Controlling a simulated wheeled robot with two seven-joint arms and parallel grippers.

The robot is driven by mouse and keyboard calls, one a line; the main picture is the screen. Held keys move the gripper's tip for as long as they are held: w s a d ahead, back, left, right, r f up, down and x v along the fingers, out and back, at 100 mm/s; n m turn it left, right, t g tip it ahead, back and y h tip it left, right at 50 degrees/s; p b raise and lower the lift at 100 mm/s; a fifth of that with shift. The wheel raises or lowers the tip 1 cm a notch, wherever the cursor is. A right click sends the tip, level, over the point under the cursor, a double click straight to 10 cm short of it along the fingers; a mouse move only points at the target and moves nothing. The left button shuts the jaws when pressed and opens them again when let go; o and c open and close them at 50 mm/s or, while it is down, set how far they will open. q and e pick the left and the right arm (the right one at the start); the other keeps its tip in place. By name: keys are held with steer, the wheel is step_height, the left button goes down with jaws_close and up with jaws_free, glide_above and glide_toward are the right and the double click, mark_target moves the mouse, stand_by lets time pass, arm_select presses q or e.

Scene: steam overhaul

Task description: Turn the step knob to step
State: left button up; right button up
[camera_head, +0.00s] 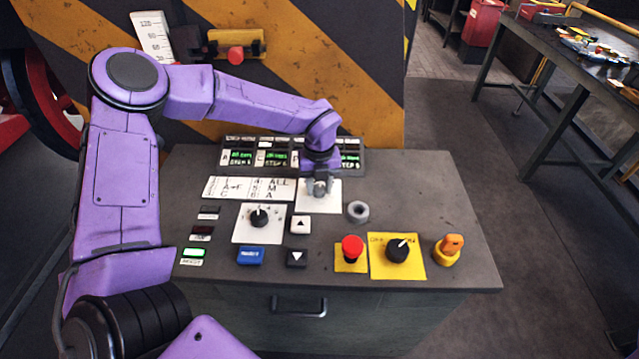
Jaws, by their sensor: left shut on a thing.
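My left gripper (319,188) reaches over the console from the left and points down. It is shut on the step knob, which its fingers hide almost wholly; the knob's white plate (325,204) shows around the fingertips. The knob's pointer and the plate's marks cannot be read. My right gripper is not in view.
The console top (430,200) also bears a black knob (259,218), a blue button (250,256), up and down arrow buttons (300,225), a red mushroom button (352,248), a yellow-plated black knob (398,251) and an orange knob (451,245). Green-lit displays (350,159) stand behind.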

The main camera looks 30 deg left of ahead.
mark_target(319, 189)
arm_select(q)
steer(key=shift+m, duration=1.3)
steer(key=shift+p, duration=0.3)
steer(key=o, duration=1)
steer(key=shift+o, duration=0.2)
step_height(319, 189, up, 11)
steer(key=b, duration=0.2)
steer(key=shift+f, duration=0.2)
